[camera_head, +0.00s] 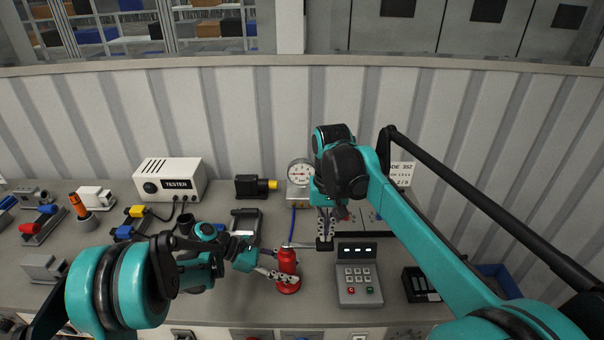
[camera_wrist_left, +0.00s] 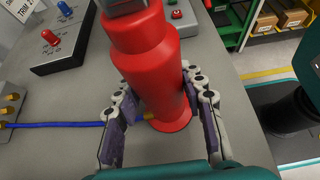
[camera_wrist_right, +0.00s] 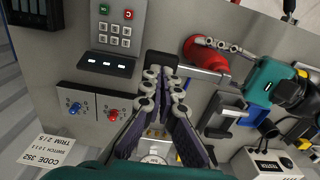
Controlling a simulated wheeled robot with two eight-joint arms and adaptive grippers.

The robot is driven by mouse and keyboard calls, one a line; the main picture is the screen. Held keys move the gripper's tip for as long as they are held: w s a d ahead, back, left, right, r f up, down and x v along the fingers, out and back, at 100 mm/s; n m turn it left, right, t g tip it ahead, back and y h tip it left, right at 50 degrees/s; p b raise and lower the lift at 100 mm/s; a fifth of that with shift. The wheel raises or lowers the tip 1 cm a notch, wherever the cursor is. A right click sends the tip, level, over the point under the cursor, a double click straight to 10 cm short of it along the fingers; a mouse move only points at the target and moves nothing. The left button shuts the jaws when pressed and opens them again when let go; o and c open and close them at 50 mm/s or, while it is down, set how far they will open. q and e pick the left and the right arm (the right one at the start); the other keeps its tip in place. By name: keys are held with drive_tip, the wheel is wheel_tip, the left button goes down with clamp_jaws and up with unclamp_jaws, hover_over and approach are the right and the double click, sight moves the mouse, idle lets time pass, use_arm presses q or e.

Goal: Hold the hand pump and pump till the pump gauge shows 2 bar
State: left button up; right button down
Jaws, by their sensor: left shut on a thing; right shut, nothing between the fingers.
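The red hand pump (camera_head: 287,268) stands upright on the bench. My left gripper (camera_head: 274,276) is shut on its body from the left; the left wrist view shows fingers on both sides of the red pump (camera_wrist_left: 150,62). A silver lever runs right from the pump top to a black grip (camera_wrist_right: 160,62). My right gripper (camera_head: 325,238) is shut and empty, fingers down, its tips at or just above that grip; contact cannot be told. The round white pump gauge (camera_head: 300,173) stands behind, with a red needle too small to read. A blue hose (camera_head: 292,222) runs between gauge and pump.
A grey keypad box (camera_head: 358,278) stands right of the pump. A switch panel (camera_wrist_right: 98,108) lies near my right gripper. The corrugated wall closes off the bench's back.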

sight(323, 244)
drive_tip(key=shift+a+f, duration=0.2)
drive_tip(key=shift+f, duration=2.3)
drive_tip(key=shift+d+r, duration=0.2)
drive_tip(key=shift+r, duration=2.35)
drive_tip(key=shift+f, duration=0.1)
drive_tip(key=shift+a+f, duration=0.2)
drive_tip(key=shift+f, duration=2.3)
drive_tip(key=shift+d+r, duration=0.2)
drive_tip(key=shift+r, duration=2.4)
